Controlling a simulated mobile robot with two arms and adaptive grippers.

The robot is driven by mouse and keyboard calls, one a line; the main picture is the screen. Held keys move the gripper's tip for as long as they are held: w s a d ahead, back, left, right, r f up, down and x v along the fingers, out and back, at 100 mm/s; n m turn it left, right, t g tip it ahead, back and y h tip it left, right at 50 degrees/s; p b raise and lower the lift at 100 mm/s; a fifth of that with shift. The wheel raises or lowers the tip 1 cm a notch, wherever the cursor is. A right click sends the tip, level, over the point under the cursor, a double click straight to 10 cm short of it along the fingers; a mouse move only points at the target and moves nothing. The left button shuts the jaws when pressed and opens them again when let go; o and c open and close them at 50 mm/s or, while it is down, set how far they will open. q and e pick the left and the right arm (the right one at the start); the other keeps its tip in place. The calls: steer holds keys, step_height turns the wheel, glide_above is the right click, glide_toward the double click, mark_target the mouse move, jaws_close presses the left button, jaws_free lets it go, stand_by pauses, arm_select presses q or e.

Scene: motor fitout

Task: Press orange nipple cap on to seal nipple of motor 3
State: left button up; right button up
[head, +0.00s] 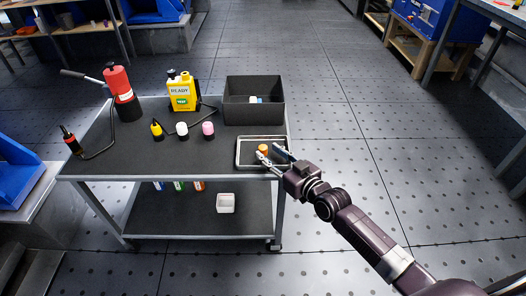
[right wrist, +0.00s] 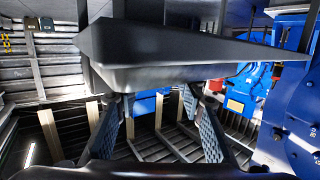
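A small orange cap (head: 263,148) shows in the shallow metal tray (head: 243,164) at the cart's right front corner. My right gripper (head: 273,153) is at the tray, its two fingers apart, with the cap close to the fingertips. I cannot tell whether a finger touches it. In the right wrist view the fingers (right wrist: 160,118) stand apart with no cap visible between them. A dark tray-like shape (right wrist: 180,45) covers the upper part there. No seal nipple and no motor marked 3 can be made out. My left gripper is out of view.
A white container (head: 226,203) is on the lower shelf. Open floor (head: 380,190) lies right of the cart.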

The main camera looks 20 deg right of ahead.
steer(key=shift+x, duration=1.35)
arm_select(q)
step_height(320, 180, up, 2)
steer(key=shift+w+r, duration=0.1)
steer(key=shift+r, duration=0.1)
arm_select(e)
steer(key=shift+c, duration=0.4)
steer(key=c, duration=0.6)
steer(key=shift+r, duration=0.1)
